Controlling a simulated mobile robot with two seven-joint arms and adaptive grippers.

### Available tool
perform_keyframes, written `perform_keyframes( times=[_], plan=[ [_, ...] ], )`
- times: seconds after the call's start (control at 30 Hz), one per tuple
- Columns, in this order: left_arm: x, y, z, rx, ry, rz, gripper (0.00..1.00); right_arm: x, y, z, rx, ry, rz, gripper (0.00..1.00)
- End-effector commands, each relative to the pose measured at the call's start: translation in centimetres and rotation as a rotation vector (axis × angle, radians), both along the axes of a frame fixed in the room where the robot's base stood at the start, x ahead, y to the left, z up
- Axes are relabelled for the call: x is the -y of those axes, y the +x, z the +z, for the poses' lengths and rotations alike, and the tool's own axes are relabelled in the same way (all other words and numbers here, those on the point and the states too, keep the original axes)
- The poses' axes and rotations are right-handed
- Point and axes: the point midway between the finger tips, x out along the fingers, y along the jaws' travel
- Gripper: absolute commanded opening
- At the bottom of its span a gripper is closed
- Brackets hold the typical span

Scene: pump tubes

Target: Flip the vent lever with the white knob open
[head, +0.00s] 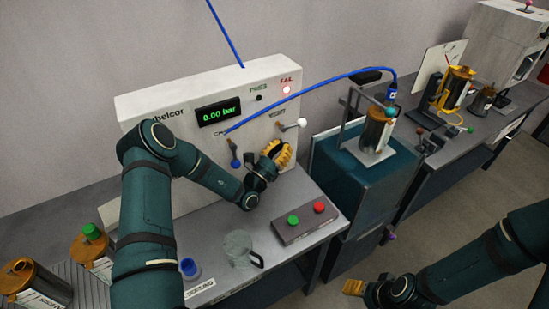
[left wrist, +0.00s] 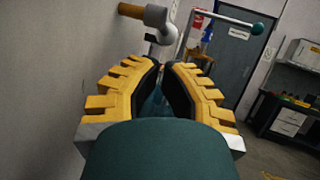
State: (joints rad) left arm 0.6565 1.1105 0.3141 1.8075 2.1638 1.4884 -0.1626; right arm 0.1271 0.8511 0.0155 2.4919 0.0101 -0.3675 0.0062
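The vent lever (head: 289,127) with its white knob (head: 301,122) sticks out to the right from the white panel (head: 190,95). My left gripper (head: 279,154) is in front of the panel, just below the lever and apart from it. In the left wrist view its yellow fingers (left wrist: 164,68) stand a small gap apart, with nothing clearly held. Beyond the fingertips a light grey lever piece (left wrist: 158,17) juts from a brass stub (left wrist: 129,10); its tip overlaps the gripper's line of sight. My right gripper (head: 354,287) is low, far from the panel; its finger gap is unclear.
A lever with a blue knob (head: 235,161) is left of my left gripper. The display (head: 219,112) reads 0.00 bar.

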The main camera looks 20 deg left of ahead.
Motion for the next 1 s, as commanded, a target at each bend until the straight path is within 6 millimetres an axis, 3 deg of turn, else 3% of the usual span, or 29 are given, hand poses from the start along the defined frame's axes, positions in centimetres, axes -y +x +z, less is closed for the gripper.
perform_keyframes(
  times=[0.2,0.4,1.0],
  plan=[
    [1.2,3.5,1.6,0.002,0.002,-0.001,0.0,0.0,-0.1,-0.2,-0.002,0.0,0.002,0.63],
    [1.7,5.2,2.4,0.001,0.001,-0.001,0.0,0.0,-0.1,-0.3,-0.002,0.0,0.002,0.63],
    [2.0,6.0,2.7,0.033,-0.026,-0.001,0.0,0.0,-0.3,-1.0,-0.007,0.002,0.005,0.63]
  ],
)
